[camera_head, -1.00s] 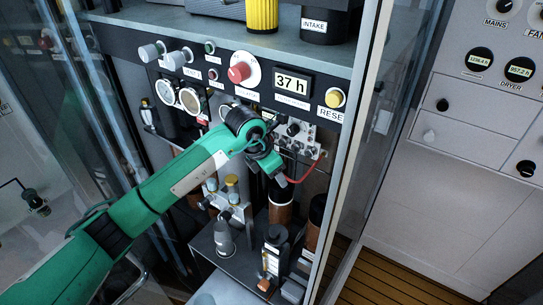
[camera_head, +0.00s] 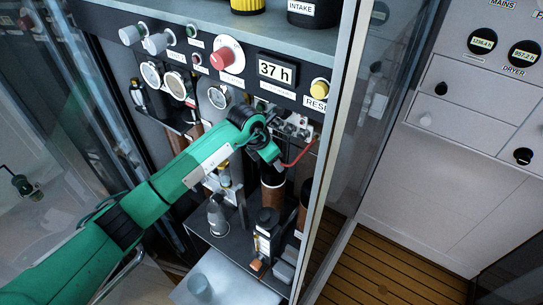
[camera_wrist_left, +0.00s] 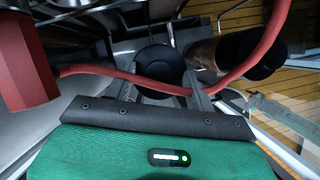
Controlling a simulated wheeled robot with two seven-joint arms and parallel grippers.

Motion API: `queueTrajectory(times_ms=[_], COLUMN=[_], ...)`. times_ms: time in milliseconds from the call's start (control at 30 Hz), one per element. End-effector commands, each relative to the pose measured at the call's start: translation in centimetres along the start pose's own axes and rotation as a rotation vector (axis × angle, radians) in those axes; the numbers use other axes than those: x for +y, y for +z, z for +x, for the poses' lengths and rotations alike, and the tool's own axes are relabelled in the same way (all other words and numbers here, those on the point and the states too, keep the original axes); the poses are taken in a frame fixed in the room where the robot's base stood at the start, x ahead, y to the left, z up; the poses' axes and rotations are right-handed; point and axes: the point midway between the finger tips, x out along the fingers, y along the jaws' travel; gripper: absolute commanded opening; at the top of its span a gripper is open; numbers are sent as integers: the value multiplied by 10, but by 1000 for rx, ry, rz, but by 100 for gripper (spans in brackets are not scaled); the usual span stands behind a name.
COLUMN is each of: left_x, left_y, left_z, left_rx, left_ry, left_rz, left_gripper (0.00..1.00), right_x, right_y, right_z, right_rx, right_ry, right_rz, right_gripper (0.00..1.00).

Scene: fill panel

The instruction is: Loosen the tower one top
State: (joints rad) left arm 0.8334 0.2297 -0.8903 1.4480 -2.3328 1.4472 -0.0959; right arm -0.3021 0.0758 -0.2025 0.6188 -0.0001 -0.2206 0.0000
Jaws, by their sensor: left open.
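A dark-topped brown cylinder (camera_head: 272,192) stands in the cabinet, just below my left gripper (camera_head: 278,163). A second brown cylinder (camera_head: 303,208) stands to its right, partly behind the cabinet's edge. I see no number on either, so I cannot tell which is tower one. In the left wrist view, a round black top (camera_wrist_left: 160,66) lies ahead between the fingers of my left gripper (camera_wrist_left: 165,90). The gripper is open; contact with the top cannot be made out. A second black top (camera_wrist_left: 262,55) on a brown body lies to the right.
A red hose (camera_head: 301,153) runs beside my gripper and crosses the left wrist view (camera_wrist_left: 120,82) in front of the black top. The cabinet's frame edge (camera_head: 335,140) stands close on the right.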

Motion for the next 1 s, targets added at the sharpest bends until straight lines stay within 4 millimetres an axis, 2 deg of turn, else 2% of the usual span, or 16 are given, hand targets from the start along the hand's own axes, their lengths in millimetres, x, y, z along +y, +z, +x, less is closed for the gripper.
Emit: queueTrajectory(times_ms=[233,267,467,500,767,1000], left_x=[0,0,0,0,0,-1], left_y=[0,0,0,0,0,0], left_z=[1,1,1,1,2,2], left_rx=[0,0,0,0,1,4], left_ry=[0,0,1,1,11,59], left_rz=[0,0,0,0,-23,-132], left_gripper=[55,51,12,10,10,10], right_x=[6,7,8,8,7,5], right_y=[-1,-1,-1,-1,-1,-1], right_z=[0,0,0,0,2,10], right_rx=[2,2,2,3,3,4], right_ry=[7,7,8,8,8,6], right_rz=[0,1,1,1,1,1], right_gripper=[51,51,51,51,51,51])
